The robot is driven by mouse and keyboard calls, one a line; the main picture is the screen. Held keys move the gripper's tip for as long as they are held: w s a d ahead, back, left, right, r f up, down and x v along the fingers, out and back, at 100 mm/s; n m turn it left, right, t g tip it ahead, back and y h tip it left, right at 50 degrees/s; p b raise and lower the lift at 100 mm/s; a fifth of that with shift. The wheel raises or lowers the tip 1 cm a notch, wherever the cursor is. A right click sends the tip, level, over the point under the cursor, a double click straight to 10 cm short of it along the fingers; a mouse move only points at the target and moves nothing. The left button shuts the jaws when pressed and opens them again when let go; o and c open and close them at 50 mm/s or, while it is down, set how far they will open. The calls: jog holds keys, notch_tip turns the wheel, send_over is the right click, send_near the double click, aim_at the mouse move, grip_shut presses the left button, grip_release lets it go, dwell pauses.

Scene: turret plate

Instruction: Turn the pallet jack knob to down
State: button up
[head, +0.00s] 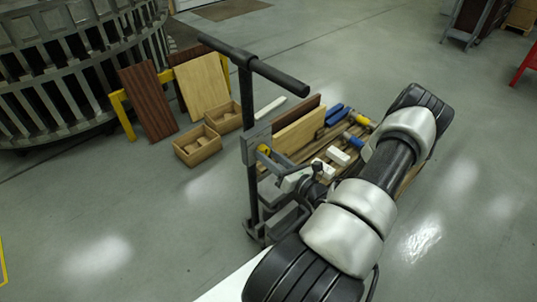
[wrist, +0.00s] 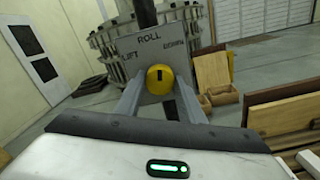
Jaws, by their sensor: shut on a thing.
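The yellow round knob (wrist: 161,77) sits on a grey plate (wrist: 140,52) marked LIFT at left, ROLL at top and DOWN at right. A dark mark on the knob stands about upright, in line with ROLL. My gripper (wrist: 161,88) is shut on the knob, one finger at each side. In the head view the knob (head: 265,149) shows as a small yellow patch by the plate (head: 254,142) on the pallet jack's black column (head: 249,100). My gripper (head: 271,158) reaches it from the right; the fingertips are small there.
The jack's T-handle (head: 255,65) rises above the plate. A loaded pallet (head: 350,165) with boards and blocks lies behind my arm. Wooden boxes (head: 198,147) and leaning boards (head: 148,103) stand at left. A large ring structure (head: 70,65) fills the back left.

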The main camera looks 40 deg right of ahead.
jog(key=m, duration=0.3)
jog(key=shift+m+p, duration=0.7)
jog(key=shift+m, duration=1.4)
jog(key=o, duration=1)
jog(key=shift+o, duration=0.2)
jog(key=shift+s, duration=0.15)
jog(key=s+d, duration=0.1)
jog(key=s, duration=1.6)
jog(key=shift+d+f+b, duration=0.15)
jog(key=shift+b, duration=0.2)
